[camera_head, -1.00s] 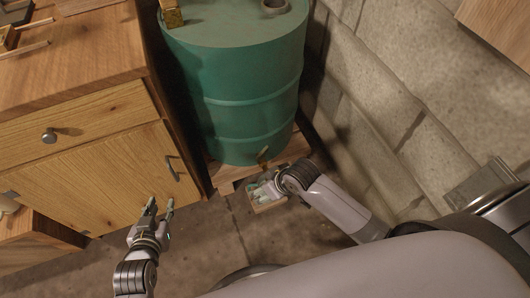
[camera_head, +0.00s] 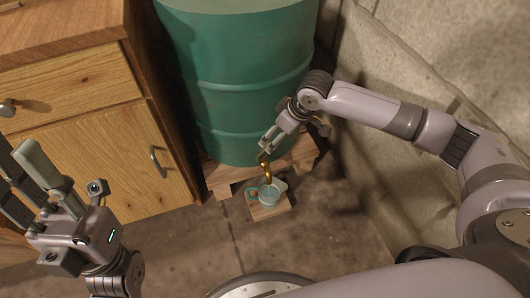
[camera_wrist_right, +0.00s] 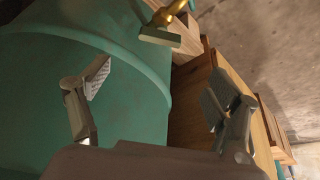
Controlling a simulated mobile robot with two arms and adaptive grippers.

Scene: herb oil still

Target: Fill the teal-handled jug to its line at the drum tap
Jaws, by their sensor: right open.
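The jug (camera_head: 268,194), pale with a teal handle (camera_head: 252,196), stands upright on a small wooden stand (camera_head: 270,211), below the brass tap (camera_head: 266,170) of the green drum (camera_head: 245,85). Its line and fill level are too small to make out. My right gripper (camera_head: 268,145) is just above the tap, in front of the drum. In the right wrist view its fingers (camera_wrist_right: 158,98) are spread with nothing between them, and the tap (camera_wrist_right: 168,14) with a flat greenish bar shows beyond them. My left gripper (camera_head: 38,180) is open and empty, in front of the cabinet.
The drum stands on a wooden pallet (camera_head: 222,182). A wooden cabinet (camera_head: 110,140) with a metal handle (camera_head: 157,160) is at the left, and a block wall (camera_head: 400,60) at the right. The floor (camera_head: 190,240) in front of the stand is clear.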

